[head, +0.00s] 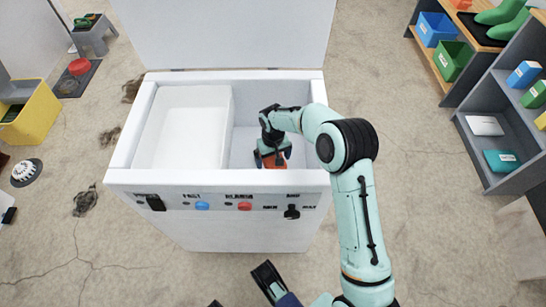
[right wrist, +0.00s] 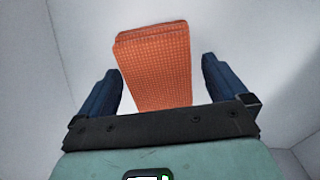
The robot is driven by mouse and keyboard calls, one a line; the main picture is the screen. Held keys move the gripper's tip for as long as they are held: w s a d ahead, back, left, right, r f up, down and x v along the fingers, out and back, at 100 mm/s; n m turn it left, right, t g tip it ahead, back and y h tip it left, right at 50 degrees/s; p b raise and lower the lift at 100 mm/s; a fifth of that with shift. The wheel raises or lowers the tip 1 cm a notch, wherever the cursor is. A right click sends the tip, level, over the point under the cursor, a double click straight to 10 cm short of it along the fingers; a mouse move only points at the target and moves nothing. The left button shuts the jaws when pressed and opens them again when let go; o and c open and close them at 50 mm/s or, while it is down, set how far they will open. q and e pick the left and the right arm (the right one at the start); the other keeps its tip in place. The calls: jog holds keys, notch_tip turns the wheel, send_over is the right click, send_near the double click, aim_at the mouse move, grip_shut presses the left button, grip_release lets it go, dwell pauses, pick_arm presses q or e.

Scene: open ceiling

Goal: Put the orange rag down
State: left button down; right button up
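The orange rag (right wrist: 157,66) is a folded, textured block, seen between the fingers of my right gripper (right wrist: 160,85) in the right wrist view. The fingers are spread, with a gap on each side of the rag. In the head view the right gripper (head: 273,156) reaches down into the right compartment of a white machine (head: 205,178). Only a small piece of the rag (head: 275,162) shows there, under the gripper. Whether the rag rests on the compartment floor is hard to tell. My left gripper (head: 241,287) is at the bottom edge, partly cut off, its two dark fingers apart.
The machine's lid (head: 225,30) stands raised behind it. A white block (head: 192,125) fills the left compartment. Compartment walls surround the right gripper closely. Shelves (head: 490,125) with boxes stand at right; a yellow bin (head: 38,115) is at left.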

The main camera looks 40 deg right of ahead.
aim_at(273, 158)
pick_arm(q)
jog(key=w+d+r+t+p, duration=0.1)
jog(key=w+r+p, duration=0.2)
jog(key=w+r, duration=0.1)
jog(key=shift+w+r+t, duration=0.4)
jog(key=shift+r, duration=0.3)
pick_arm(e)
notch_tip(273, 158, up, 12)
jog(key=shift+r, duration=0.15)
